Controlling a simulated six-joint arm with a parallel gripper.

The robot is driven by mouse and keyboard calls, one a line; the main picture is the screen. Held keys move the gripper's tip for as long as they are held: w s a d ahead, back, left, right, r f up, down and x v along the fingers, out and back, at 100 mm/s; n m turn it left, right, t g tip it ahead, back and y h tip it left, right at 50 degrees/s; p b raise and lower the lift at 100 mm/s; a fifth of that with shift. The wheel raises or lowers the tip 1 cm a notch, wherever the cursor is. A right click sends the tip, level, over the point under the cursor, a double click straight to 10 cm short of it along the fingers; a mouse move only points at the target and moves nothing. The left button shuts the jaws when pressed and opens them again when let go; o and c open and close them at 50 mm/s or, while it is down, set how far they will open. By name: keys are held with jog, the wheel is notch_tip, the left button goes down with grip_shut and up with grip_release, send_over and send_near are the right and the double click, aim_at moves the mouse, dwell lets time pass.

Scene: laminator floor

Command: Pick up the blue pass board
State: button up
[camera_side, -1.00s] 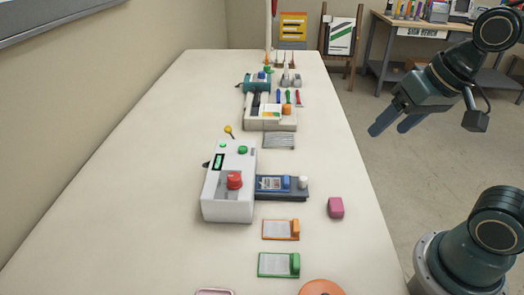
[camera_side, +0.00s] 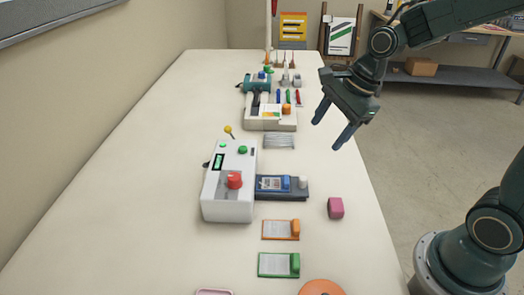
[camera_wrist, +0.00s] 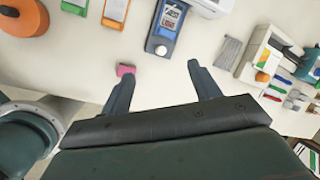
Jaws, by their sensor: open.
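The blue pass board (camera_side: 270,184) lies on a dark tray (camera_side: 294,194) that sticks out from the right side of the white laminator. It carries a printed card and a small blue grip block. A white knob stands at the tray's outer end. My gripper (camera_side: 333,123) is open and empty, raised over the table's right edge, apart from the board. In the wrist view its fingers (camera_wrist: 161,70) are spread wide.
The white laminator (camera_side: 229,190) with a red knob stands left of the tray. An orange board (camera_side: 276,229) and a green board (camera_side: 274,265) lie in front. A pink block (camera_side: 335,208) sits to the right. A grey ribbed plate (camera_side: 279,142) lies behind.

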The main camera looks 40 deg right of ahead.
jog(key=w+f+m+y, duration=0.1)
jog(key=w+f+m, duration=0.3)
jog(key=m, duration=0.2)
jog(key=shift+d+f+m, duration=0.2)
jog(key=shift+f+m, duration=0.1)
jog(key=shift+f, duration=0.1)
jog(key=shift+w+f, duration=0.1)
send_over(286, 179)
jog(key=s+d, duration=0.2)
jog(key=shift+w+a+f, duration=0.1)
jog(key=shift+w+f, duration=0.05)
jog(key=shift+f, duration=3.7)
jog(key=shift+f, duration=0.15)
jog(key=shift+x, duration=2.5)
jog(key=c, duration=1.1)
jog(key=shift+c, duration=0.2)
notch_tip(286, 179, up, 20)
